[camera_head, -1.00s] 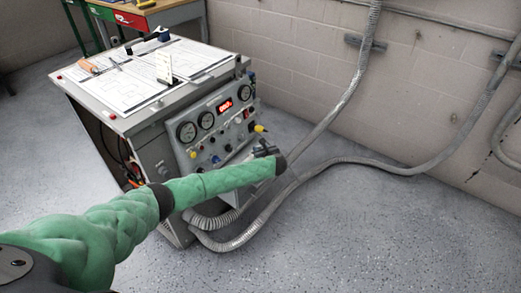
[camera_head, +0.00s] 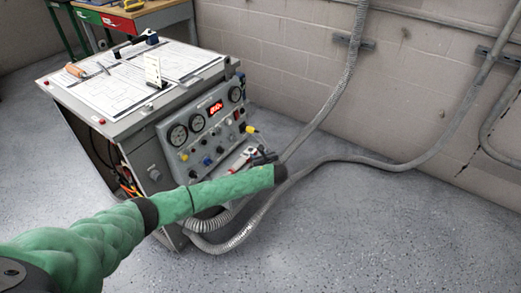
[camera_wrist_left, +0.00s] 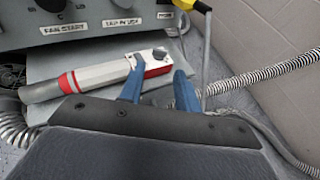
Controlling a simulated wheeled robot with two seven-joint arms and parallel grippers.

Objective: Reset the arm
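My left gripper (camera_head: 264,158) is at the end of the green-sleeved arm, in front of the lower right of the console's front panel (camera_head: 208,127). In the left wrist view its two blue fingers (camera_wrist_left: 159,68) stand apart, so it is open. A white and red tool with a grey barrel (camera_wrist_left: 100,78) lies on a grey ledge (camera_wrist_left: 88,60) just beyond the fingers. The left finger overlaps the tool in the picture; I cannot tell whether they touch. My right gripper is not in view.
A yellow-tipped cable (camera_wrist_left: 203,8) hangs close to the right finger. A grey hose (camera_head: 390,166) runs along the floor and wall.

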